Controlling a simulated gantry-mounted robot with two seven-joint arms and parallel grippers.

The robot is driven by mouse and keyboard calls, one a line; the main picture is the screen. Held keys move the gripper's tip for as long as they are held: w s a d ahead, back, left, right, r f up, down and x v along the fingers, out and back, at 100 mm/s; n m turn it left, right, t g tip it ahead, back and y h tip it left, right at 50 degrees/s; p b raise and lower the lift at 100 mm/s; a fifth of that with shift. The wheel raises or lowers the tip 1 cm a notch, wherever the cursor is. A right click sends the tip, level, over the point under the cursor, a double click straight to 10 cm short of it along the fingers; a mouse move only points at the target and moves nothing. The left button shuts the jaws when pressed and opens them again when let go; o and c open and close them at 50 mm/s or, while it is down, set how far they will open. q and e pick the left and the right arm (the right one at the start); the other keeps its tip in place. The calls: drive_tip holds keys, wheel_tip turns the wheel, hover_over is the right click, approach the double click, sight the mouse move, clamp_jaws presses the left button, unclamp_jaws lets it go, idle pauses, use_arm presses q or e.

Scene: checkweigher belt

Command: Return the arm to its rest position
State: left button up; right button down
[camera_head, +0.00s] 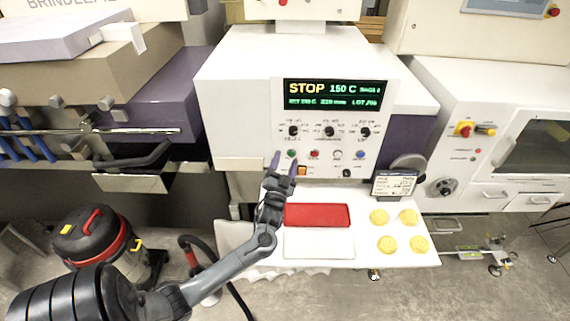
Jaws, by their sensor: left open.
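My left arm comes in from the lower left of the head view. Its gripper (284,166) is open and empty, with its two fingers pointing up at the lower left part of the white machine's control panel (325,143). The fingertips are close to the green button (291,153); I cannot tell whether they touch the panel. The display (333,94) above reads STOP and 150 C. My right gripper is not in view.
A white shelf (345,259) below the panel holds a red pad (317,215), several yellow round pieces (379,216) and a small label stand (394,185). A black and red vacuum cleaner (97,238) stands on the floor at left. Another white machine (480,130) stands at right.

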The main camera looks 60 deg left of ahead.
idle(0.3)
use_arm(q)
drive_tip(key=s+d+f+m+g+h+p, duration=0.1)
drive_tip(key=s+d+h+p, duration=0.25)
drive_tip(key=d, duration=0.65)
drive_tip(key=s+d+f+m+g+h+p, duration=0.1)
drive_tip(key=s+d+f+g+h+p, duration=0.25)
drive_tip(key=d, duration=0.55)
drive_tip(key=s+d+r+m+t+h+p, duration=0.1)
drive_tip(key=s+d+h+p, duration=0.3)
drive_tip(key=d, duration=0.6)
drive_tip(key=s+d+r+g+h, duration=0.1)
drive_tip(key=s+d+g+h, duration=0.3)
drive_tip(key=s+d+g, duration=0.4)
drive_tip(key=s+d, duration=0.1)
drive_tip(key=s, duration=0.2)
drive_tip(key=shift+s+r+m, duration=0.35)
drive_tip(key=shift+m, duration=0.05)
